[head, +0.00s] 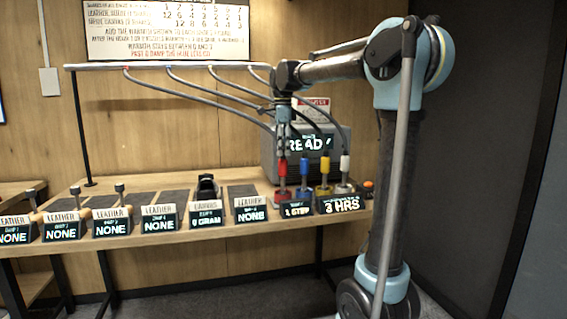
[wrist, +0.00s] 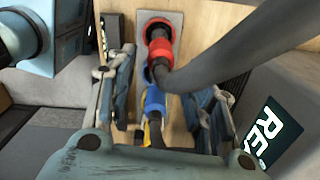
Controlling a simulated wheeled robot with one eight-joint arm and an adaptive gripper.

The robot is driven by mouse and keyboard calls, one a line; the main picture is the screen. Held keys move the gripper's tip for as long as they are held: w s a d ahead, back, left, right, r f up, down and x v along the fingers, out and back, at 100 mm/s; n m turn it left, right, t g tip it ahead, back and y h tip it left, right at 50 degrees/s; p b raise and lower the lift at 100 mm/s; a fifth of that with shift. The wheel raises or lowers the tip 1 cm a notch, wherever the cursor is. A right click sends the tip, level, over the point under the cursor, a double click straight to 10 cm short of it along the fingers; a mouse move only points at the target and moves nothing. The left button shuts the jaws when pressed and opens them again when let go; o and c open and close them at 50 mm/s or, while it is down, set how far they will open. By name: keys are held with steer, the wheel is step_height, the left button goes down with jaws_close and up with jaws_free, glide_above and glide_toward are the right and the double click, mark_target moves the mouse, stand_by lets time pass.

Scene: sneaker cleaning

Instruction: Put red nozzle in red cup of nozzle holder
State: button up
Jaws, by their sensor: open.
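The red nozzle (head: 283,167) is upright over the red cup (head: 281,193) of the nozzle holder, in line with it and at about the same height as its neighbours. In the wrist view the nozzle (wrist: 160,49) overlaps the red cup (wrist: 153,24), and its grey hose runs off to the upper right. It appears seated, but the contact inside the cup is hidden. My gripper (head: 283,140) is just above the nozzle, pointing down. In the wrist view my gripper (wrist: 165,88) is open, its fingers apart on either side and holding nothing.
Blue (head: 304,167), yellow (head: 325,166) and white (head: 345,165) nozzles stand close on the right. Hoses hang from an overhead rail (head: 190,67). A grey machine (head: 270,150) with a READY screen stands behind. Signs (head: 251,209) line the table's front edge.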

steer(key=shift+r, duration=1.8)
steer(key=s+d+f+n+t, duration=0.1)
steer(key=s+d+f+n, duration=0.7)
steer(key=s+d+f, duration=0.65)
steer(key=s+d+f+n, duration=0.3)
steer(key=s+f+n, duration=0.1)
steer(key=s+f, duration=0.4)
steer(key=s+d+f+n+t, duration=0.1)
steer(key=s+d+f+n, duration=0.3)
steer(key=s+f, duration=0.5)
step_height(320, 180, down, 3)
steer(key=shift+r+n, duration=0.15)
steer(key=shift+n, duration=0.25)
